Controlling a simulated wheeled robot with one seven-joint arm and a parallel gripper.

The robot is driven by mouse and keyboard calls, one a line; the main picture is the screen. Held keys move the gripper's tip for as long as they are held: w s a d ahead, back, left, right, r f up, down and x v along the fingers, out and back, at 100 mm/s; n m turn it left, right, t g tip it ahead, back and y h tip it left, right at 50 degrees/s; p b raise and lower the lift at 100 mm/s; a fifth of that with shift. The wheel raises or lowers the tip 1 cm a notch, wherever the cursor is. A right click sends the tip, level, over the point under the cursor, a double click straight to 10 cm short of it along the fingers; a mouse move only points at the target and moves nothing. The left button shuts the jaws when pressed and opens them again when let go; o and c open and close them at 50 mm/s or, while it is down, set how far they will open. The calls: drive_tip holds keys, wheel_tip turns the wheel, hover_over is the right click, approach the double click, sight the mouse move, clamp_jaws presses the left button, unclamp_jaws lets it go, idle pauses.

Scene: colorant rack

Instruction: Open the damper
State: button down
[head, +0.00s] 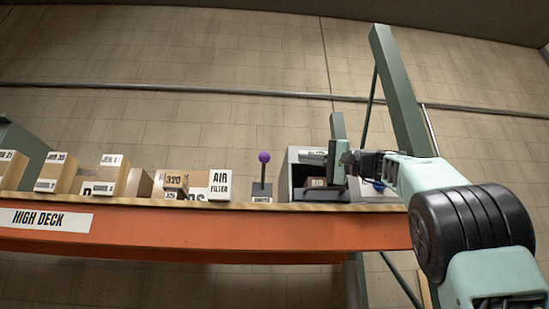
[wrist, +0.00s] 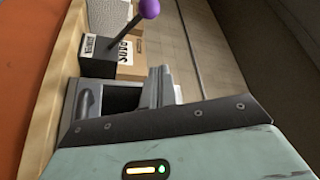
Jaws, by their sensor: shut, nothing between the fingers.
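A grey open-fronted box (head: 293,178) stands on the shelf deck, with a dark opening facing me; I take it to be the damper housing, but its label is too small to read surely. My gripper (head: 345,160) is shut and empty at the right part of this box, by an upright grey-green plate (head: 337,128). Whether it touches is unclear. In the wrist view, the closed grey fingers (wrist: 158,86) are beside the dark opening (wrist: 120,97). A rounded grey handle-like piece (wrist: 85,105) shows left of the opening. The box's right part is hidden behind my gripper.
A small dark block with a purple-knobbed lever (head: 264,158) stands just left of the box. Several cartons, one marked AIR FILTER (head: 219,184), line the deck further left. The orange beam (head: 200,232) edges the shelf; a grey-green post (head: 400,90) rises behind my arm.

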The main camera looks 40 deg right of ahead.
wheel_tip(320, 180, up, 3)
drive_tip(key=p, duration=0.5)
hover_over(264, 170)
drive_tip(key=d, duration=0.4)
drive_tip(key=s+a+f, duration=0.2)
drive_tip(key=a, duration=0.1)
drive_tip(key=shift+s+f, duration=0.3)
drive_tip(key=shift+s, duration=0.05)
